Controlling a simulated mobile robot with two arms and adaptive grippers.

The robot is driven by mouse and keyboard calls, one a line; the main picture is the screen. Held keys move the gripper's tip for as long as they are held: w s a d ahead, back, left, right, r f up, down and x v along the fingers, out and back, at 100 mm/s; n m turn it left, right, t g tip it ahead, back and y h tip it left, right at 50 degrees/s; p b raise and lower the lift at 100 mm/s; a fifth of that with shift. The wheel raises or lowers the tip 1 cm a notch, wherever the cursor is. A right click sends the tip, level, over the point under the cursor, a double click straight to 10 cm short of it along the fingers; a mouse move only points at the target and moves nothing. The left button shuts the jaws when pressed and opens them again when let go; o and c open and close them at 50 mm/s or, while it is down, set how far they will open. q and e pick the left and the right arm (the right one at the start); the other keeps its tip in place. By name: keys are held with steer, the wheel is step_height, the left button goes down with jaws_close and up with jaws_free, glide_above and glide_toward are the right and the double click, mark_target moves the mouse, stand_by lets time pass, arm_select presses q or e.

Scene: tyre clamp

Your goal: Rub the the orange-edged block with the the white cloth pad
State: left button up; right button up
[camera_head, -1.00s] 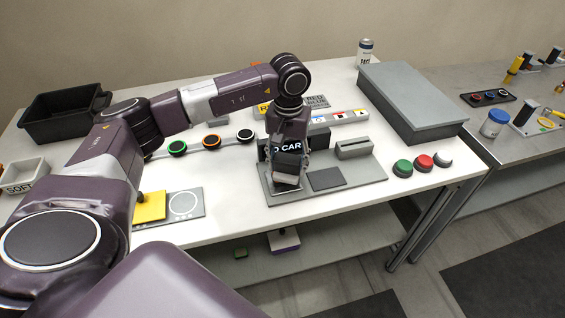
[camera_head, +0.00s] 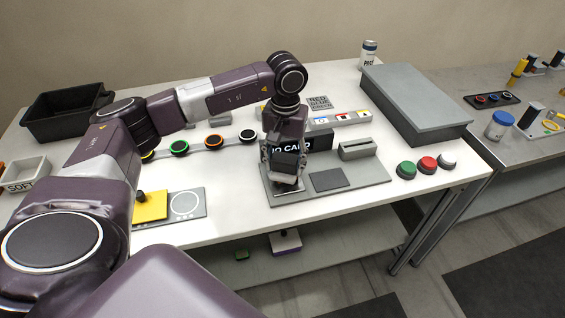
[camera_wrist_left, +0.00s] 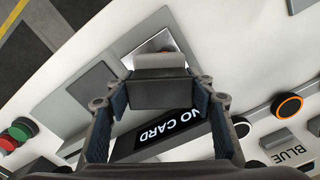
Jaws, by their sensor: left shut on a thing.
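My left gripper (camera_head: 284,172) is shut on a dark grey block (camera_wrist_left: 160,93) with a pale grey strip along its far side. I cannot tell whether this is the white cloth pad. The gripper is above the left part of a grey base plate (camera_head: 363,176), in front of a black NO CARD display (camera_head: 321,140). No orange-edged block is clearly seen; the closest match is a round black disc with an orange rim (camera_head: 213,141), left of the gripper. The disc also shows in the left wrist view (camera_wrist_left: 287,106). My right gripper is not in view.
A grey slotted block (camera_head: 357,149) stands on the plate's right side. Green (camera_head: 406,170) and red (camera_head: 427,165) buttons are further right. A large grey box (camera_head: 415,103) is at the back right. A yellow pad (camera_head: 150,206) and a black bin (camera_head: 66,114) are left.

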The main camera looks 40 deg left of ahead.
arm_select(q)
steer(key=shift+d, duration=0.15)
steer(key=shift+w+r+p, duration=0.15)
steer(key=shift+r+p, duration=0.3)
steer(key=shift+r, duration=0.25)
steer(key=shift+r+p, duration=1.45)
steer(key=shift+r, duration=1.35)
steer(key=s+d+r+m+b, duration=0.1)
steer(key=s+d+m, duration=0.3)
steer(key=s+d, duration=0.9)
steer(key=shift+s+d+r+b, duration=0.2)
steer(key=shift+s+b, duration=0.35)
steer(key=shift+s, duration=0.5)
